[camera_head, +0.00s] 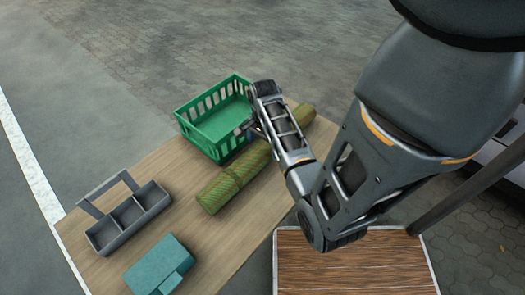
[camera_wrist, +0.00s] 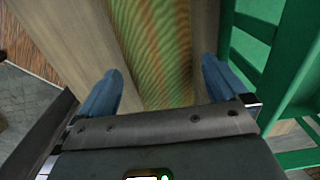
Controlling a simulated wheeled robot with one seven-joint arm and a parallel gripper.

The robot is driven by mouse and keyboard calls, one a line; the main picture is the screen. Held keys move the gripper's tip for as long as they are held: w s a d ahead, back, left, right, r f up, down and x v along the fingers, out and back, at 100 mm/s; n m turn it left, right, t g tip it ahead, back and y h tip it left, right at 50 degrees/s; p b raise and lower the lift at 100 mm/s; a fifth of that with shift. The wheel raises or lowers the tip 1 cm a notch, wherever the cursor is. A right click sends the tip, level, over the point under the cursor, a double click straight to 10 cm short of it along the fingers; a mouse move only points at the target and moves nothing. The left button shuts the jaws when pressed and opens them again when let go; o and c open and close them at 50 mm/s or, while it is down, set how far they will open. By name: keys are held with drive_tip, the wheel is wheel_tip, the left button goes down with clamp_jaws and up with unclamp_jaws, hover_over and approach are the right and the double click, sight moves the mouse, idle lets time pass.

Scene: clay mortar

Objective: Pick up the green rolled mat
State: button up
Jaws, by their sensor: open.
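The green rolled mat (camera_head: 231,182) lies diagonally on the wooden table, a long woven roll. Its middle is hidden behind my arm in the head view, and its far end shows at the right of the arm. In the wrist view the mat (camera_wrist: 155,45) runs between the two blue fingers of my gripper (camera_wrist: 160,90). The gripper is open, with one finger to each side of the mat. I see space between the fingers and the mat, and cannot tell how far above it they are. In the head view the fingertips are mostly hidden near the basket.
A green basket (camera_head: 220,137) stands right beside the mat, close to the gripper's right finger in the wrist view (camera_wrist: 275,50). A grey divided caddy (camera_head: 105,238) and a teal box (camera_head: 152,266) sit on the near left of the table (camera_head: 175,165). A dark wooden surface (camera_head: 350,268) is at the lower right.

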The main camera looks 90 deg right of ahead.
drive_tip(key=shift+f, duration=1.8)
drive_tip(key=shift+c, duration=0.5)
drive_tip(key=c, duration=1)
drive_tip(key=shift+c, duration=0.6)
drive_tip(key=shift+r, duration=0.1)
